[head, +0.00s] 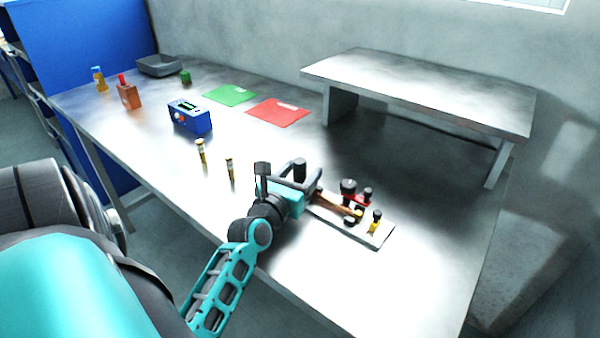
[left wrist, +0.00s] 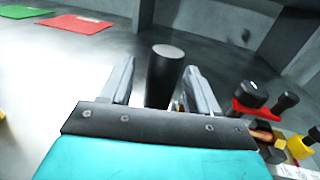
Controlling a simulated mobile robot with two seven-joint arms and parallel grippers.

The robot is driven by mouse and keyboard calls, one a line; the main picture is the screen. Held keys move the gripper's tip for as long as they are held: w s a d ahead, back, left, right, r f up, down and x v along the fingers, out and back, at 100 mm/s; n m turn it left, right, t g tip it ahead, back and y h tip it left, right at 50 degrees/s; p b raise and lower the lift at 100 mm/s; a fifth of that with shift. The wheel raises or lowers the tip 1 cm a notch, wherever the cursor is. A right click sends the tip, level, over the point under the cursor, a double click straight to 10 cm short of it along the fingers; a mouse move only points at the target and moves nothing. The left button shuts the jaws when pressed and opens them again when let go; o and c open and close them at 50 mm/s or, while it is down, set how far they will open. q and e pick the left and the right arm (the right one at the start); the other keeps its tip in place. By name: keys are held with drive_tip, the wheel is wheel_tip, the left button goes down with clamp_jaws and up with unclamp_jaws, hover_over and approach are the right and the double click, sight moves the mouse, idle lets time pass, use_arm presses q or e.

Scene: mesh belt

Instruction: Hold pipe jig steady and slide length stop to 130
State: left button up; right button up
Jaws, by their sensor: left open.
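The pipe jig (head: 375,236) is a pale flat plate near the table's front edge. On it are a brown pipe (head: 333,203), a red block (head: 356,199), a black knob (head: 348,186) and a yellow piece (head: 376,222). The red block (left wrist: 250,112) and yellow piece (left wrist: 300,149) also show at the right of the left wrist view. My left gripper (head: 303,176) is open at the jig's left end. An upright black post (left wrist: 164,76) stands between its fingers, with a visible gap on each side. The scale numbers are unreadable. My right gripper is not in view.
Two small bottles (head: 201,151) (head: 230,169) stand left of my left gripper. A blue box (head: 190,117), green mat (head: 230,95) and red mat (head: 278,112) lie farther back. A raised metal shelf (head: 425,88) stands behind the jig. The table's right front is clear.

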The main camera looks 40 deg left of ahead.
use_arm(q)
drive_tip(key=shift+c, duration=0.2)
clamp_jaws()
idle(0.4)
drive_tip(key=shift+o, duration=0.2)
unclamp_jaws()
drive_tip(key=shift+c, duration=0.3)
clamp_jaws()
idle(1.0)
